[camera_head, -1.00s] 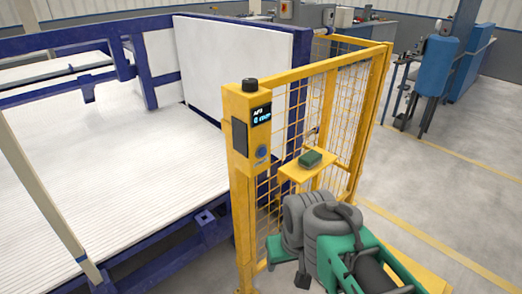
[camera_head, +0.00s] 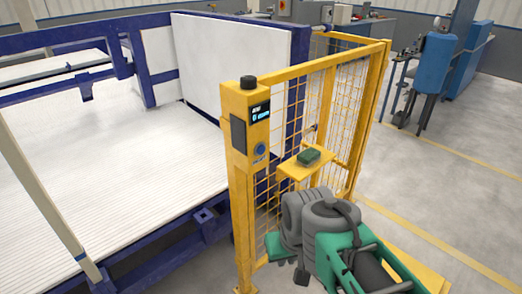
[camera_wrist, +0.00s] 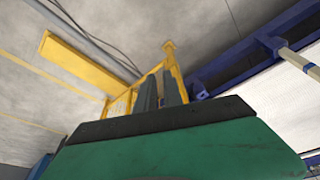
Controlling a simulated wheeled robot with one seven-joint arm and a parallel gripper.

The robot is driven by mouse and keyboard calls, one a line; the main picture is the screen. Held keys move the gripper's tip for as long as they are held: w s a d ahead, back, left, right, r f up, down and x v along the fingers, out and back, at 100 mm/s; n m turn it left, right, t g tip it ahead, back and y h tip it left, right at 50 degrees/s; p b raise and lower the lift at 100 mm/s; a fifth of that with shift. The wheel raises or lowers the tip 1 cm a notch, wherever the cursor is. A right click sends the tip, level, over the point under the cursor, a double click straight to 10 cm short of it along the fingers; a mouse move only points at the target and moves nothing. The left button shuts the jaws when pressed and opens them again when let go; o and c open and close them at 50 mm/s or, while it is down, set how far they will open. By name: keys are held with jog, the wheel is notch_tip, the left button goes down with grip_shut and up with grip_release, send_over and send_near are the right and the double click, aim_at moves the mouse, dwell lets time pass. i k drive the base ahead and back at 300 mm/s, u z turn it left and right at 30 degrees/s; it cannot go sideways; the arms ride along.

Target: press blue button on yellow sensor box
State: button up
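The yellow sensor box (camera_head: 243,130) is the upper part of a yellow fence post in the middle of the head view. It has a black cap, a small lit display (camera_head: 260,113) and a dark panel on its left side. The round blue button (camera_head: 259,149) sits below the display and is unobstructed. My green and grey arm is folded low at the right, apart from the box. In the wrist view, two dark fingers of my gripper (camera_wrist: 161,92) stand slightly apart with nothing visible between them. The button cannot be made out there.
A yellow mesh fence (camera_head: 335,110) runs back from the post. A small yellow shelf (camera_head: 292,169) on it carries a dark green block (camera_head: 309,157). A blue-framed machine with a white ribbed bed (camera_head: 110,165) fills the left. Grey floor (camera_head: 450,200) is open at the right.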

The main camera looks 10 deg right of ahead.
aim_at(261, 149)
jog(key=k, duration=1.3)
jog(key=u, duration=0.65)
jog(key=i, duration=0.5)
jog(key=u, duration=0.6)
jog(key=i, duration=0.95)
jog(key=z, duration=0.45)
